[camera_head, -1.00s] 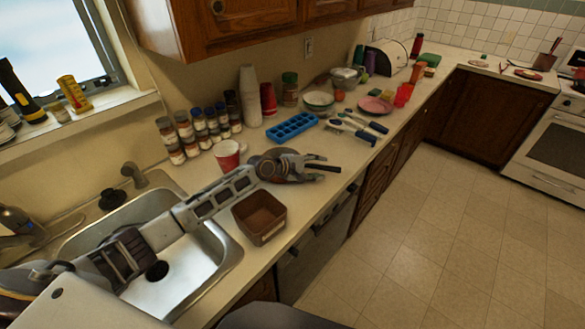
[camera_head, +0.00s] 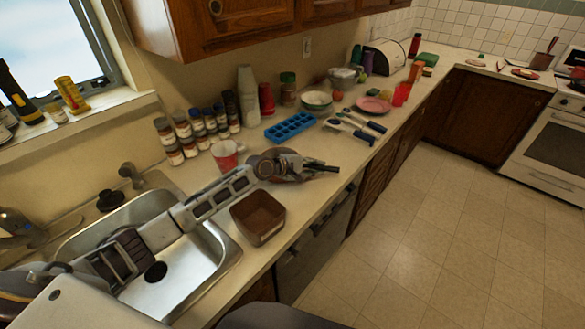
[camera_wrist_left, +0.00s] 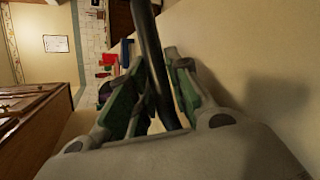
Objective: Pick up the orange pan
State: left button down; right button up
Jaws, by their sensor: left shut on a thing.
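My left gripper (camera_head: 325,168) reaches in over the sink and hangs low over the counter. In the left wrist view, its green-padded fingers (camera_wrist_left: 155,105) are closed around a dark, rod-like handle (camera_wrist_left: 152,45). The handle appears to be the pan's. The pan body is largely hidden by the gripper in the head view, and its orange colour cannot be made out. I cannot tell whether it touches the counter. My right gripper is not in view.
A red-and-white cup (camera_head: 226,155) stands close behind my left arm. A brown square container (camera_head: 258,217) sits in front of it. Spice jars (camera_head: 192,133), a blue ice tray (camera_head: 290,127) and blue-handled tools (camera_head: 357,127) lie behind. The sink (camera_head: 190,270) is at left.

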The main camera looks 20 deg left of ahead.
pick_arm(q)
jog(key=shift+r, duration=0.2)
jog(key=shift+r, duration=4.9)
jog(key=shift+d+f, duration=0.1)
